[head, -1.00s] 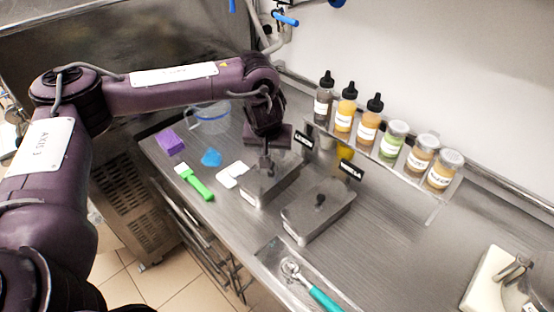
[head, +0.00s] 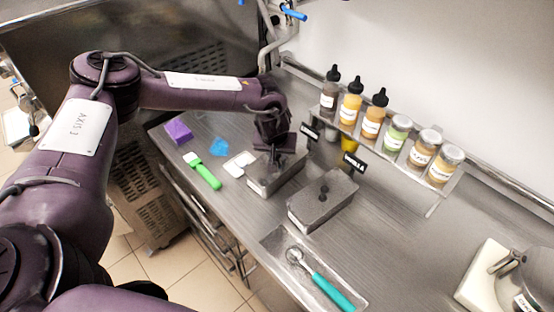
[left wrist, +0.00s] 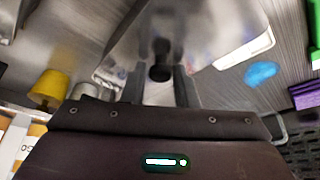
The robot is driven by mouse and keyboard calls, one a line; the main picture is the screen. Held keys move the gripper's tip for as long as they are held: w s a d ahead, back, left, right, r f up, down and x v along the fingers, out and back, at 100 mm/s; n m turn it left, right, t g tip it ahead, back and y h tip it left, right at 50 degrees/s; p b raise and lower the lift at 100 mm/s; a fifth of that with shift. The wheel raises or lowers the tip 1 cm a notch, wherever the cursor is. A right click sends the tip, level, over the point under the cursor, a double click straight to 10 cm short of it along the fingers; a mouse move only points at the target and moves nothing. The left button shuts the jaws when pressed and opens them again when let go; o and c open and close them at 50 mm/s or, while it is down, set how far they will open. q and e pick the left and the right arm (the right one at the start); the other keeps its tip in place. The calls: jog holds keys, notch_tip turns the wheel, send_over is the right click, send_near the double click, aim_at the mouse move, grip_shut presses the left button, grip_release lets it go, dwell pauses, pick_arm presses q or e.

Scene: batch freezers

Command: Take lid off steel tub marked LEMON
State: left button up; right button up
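The steel tub (head: 262,186) at the left of two stands on the steel counter, behind it a black sign (head: 310,132) that appears to read LEMON. My left gripper (head: 273,158) is right over this tub and hides much of its top. In the left wrist view, the steel lid (left wrist: 195,25) carries a black knob (left wrist: 160,70). The fingers of the left gripper (left wrist: 160,88) are apart, one on each side of the knob's line; I cannot tell if they touch it. The lid appears to be on the tub. My right gripper is not in view.
A second lidded tub (head: 310,215) stands close on the right, by a VANILLA sign (head: 354,162). Bottles and jars (head: 371,122) line a rack behind. A green-handled brush (head: 206,176) lies left; a teal-handled scoop (head: 326,290) lies in a tray in front.

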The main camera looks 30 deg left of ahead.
pick_arm(q)
grip_shut()
jog(key=shift+r, duration=0.15)
